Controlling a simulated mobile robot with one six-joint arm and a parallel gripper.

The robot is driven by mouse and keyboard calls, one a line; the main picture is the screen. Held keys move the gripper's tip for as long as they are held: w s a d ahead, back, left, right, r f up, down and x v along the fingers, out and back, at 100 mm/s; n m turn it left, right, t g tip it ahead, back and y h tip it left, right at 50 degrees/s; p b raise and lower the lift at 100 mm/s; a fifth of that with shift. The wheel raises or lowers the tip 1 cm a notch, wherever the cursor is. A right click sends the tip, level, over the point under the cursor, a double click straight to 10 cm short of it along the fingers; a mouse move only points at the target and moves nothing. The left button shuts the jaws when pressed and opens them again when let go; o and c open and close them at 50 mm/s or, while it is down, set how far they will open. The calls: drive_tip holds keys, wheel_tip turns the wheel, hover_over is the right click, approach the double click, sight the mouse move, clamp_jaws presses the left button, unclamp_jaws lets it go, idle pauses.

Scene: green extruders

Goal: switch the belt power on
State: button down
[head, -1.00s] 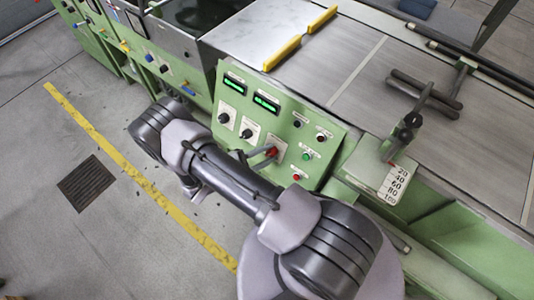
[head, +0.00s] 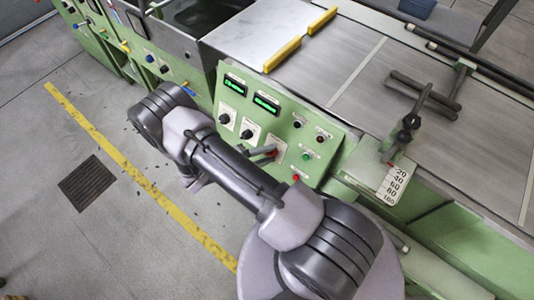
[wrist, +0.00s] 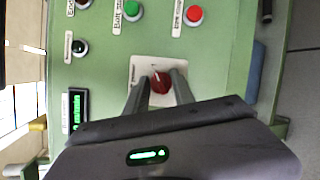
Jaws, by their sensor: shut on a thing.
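A red rotary switch (wrist: 160,83) sits on a small white plate on the green control panel. It also shows in the head view (head: 272,153), partly covered by my fingers. My gripper (wrist: 158,88) is shut on this red switch, with one finger on each side of it in the wrist view. In the head view my gripper (head: 264,151) reaches the panel from the left. A white mark on the switch points up, slightly left, in the wrist view. The plate's lettering is too small to read.
A green button (wrist: 131,10) and a red button (wrist: 193,15) are close to the switch. Black knobs (head: 247,129) and lit green displays (head: 266,104) share the panel. The conveyor bed (head: 350,75) lies behind.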

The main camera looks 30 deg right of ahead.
drive_tip(key=c, duration=1.1)
unclamp_jaws()
drive_tip(key=shift+o, duration=0.2)
drive_tip(key=s+p+v, duration=0.1)
drive_tip(key=p+v, duration=0.2)
drive_tip(key=v, duration=1.4)
drive_tip(key=shift+w+a, duration=0.2)
drive_tip(key=shift+w, duration=0.3)
